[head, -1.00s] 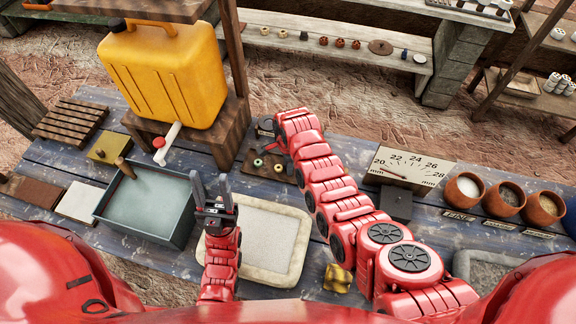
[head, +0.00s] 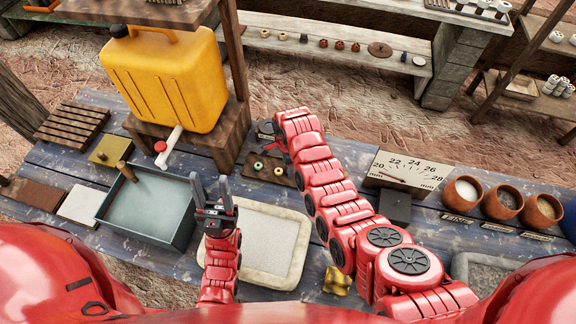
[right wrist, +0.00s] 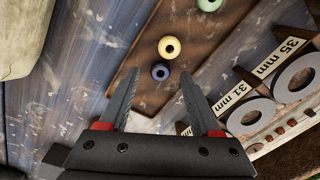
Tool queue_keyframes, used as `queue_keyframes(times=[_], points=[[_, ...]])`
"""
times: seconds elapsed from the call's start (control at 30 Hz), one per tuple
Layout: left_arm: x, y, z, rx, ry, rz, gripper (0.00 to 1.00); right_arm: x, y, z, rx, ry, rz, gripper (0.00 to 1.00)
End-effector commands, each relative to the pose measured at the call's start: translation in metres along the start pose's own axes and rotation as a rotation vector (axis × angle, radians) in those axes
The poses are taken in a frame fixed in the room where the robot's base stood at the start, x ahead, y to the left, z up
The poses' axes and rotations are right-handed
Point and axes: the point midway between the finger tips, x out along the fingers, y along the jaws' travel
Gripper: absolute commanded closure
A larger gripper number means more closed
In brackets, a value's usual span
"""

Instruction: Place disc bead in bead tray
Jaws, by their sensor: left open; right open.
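A brown wooden board with beads (head: 262,178) lies on the blue table; I take it for the bead tray. It also shows in the right wrist view (right wrist: 192,32). There, a yellow ring-shaped bead (right wrist: 169,47), a dark blue one (right wrist: 160,72) and a pale green one (right wrist: 208,4) lie on it. I cannot tell which is the disc bead. My right gripper (right wrist: 159,76) is open and empty, with the blue bead between its fingertips in the picture; the height gap is unclear. My left gripper (head: 212,186) is open and empty, pointing up beside the water basin (head: 152,206).
A sizing board with rings (right wrist: 262,110) lies right of the beads in the right wrist view. A yellow jerrycan (head: 165,78) stands on a wooden stand at the left.

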Motion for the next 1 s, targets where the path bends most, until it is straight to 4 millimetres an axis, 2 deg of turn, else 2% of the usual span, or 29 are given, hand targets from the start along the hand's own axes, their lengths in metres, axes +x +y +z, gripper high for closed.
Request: queue_keyframes(times=[0.03, 0.2, 0.43, 0.6, 0.8, 0.9, 1.0], points=[[0.013, -0.001, -0.002, 0.0, 0.0, 0.0, 0.5, -0.019, -0.001, 0.001, 0.0, -0.001, -0.006, 0.35], [0.024, -0.001, -0.004, 0.0, 0.0, 0.0, 0.5, -0.058, -0.003, 0.001, 0.0, 0.0, -0.01, 0.35], [0.03, -0.002, -0.005, 0.0, 0.0, 0.0, 0.5, -0.092, -0.002, 0.0, -0.001, 0.0, -0.007, 0.35], [0.031, -0.002, -0.005, 0.0, 0.0, 0.0, 0.5, -0.1, -0.001, 0.0, -0.001, 0.0, -0.005, 0.35], [0.031, -0.002, -0.005, 0.0, 0.0, 0.0, 0.5, -0.095, -0.006, -0.002, -0.012, -0.001, -0.033, 0.35], [0.031, -0.002, -0.005, 0.0, 0.0, 0.0, 0.5, -0.084, -0.022, -0.01, -0.052, 0.001, -0.133, 0.35], [0.031, -0.002, -0.005, 0.0, 0.0, 0.0, 0.5, -0.074, -0.052, -0.025, -0.12, 0.025, -0.318, 0.35]])
